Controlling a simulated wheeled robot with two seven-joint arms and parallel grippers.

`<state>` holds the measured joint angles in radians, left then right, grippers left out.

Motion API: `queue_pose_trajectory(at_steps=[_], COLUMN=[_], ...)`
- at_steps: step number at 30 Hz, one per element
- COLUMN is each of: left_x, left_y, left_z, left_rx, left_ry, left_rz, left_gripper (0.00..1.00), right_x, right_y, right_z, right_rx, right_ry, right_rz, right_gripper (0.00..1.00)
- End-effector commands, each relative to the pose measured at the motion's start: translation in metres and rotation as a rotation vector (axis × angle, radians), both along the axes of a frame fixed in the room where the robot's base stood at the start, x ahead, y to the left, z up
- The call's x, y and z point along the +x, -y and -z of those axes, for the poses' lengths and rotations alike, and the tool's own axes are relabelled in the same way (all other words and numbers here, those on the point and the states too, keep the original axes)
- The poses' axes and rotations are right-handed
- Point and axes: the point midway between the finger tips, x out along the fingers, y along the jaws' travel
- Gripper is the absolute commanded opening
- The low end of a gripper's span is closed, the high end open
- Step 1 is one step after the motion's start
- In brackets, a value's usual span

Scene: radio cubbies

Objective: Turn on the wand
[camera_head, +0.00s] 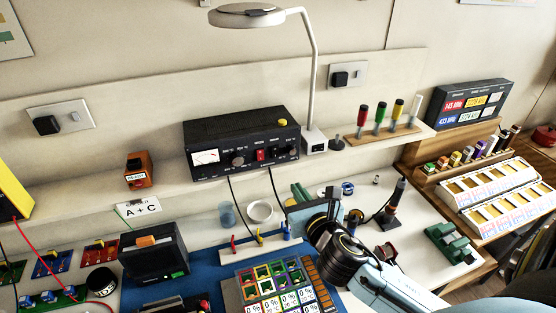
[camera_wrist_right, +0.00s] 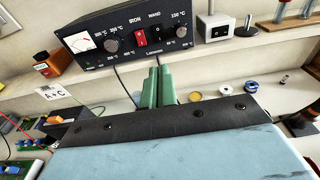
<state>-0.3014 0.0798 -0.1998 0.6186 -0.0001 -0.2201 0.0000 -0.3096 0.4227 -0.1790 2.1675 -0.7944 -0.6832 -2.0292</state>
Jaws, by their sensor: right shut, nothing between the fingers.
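The black control station (camera_head: 242,142) sits on the wall shelf, with a meter, knobs and rocker switches. The right wrist view shows the station (camera_wrist_right: 120,12) closer, labelled IRON and WAND. A red switch (camera_wrist_right: 141,39) is under IRON and a dark switch (camera_wrist_right: 155,34) is under WAND. In the head view a red switch (camera_head: 261,155) shows; the darker one is too small to read. My right gripper (camera_head: 300,193) has green fingers (camera_wrist_right: 158,86), shut and empty. They point up toward the station and stand apart from it, below the switches. My left gripper is not in view.
Cables hang from the station's front. A lamp (camera_head: 314,100) stands to its right and an orange box (camera_head: 138,171) to its left on the shelf. A white bowl (camera_head: 260,213), colored tools and a dark tool stand (camera_head: 389,217) are on the bench below.

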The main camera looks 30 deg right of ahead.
Motion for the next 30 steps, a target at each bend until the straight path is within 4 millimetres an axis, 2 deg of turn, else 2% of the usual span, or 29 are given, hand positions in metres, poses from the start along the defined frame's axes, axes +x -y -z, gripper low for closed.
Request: queue_pose_trajectory(at_steps=[5,10,24,30], left_x=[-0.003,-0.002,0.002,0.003], left_y=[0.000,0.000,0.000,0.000], left_z=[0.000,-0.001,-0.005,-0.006], left_rx=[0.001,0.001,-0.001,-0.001], left_ry=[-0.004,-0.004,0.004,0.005], left_rz=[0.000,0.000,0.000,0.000], left_gripper=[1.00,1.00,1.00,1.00], right_x=[0.001,0.014,0.104,0.127], right_y=[0.000,0.004,0.025,0.031], right_z=[0.001,0.002,0.013,0.016], right_rx=[0.002,0.003,0.006,0.005], right_ry=[-0.001,0.001,-0.001,-0.001], right_rz=[0.001,0.002,0.004,0.003], right_gripper=[0.00,0.00,0.00,0.00])
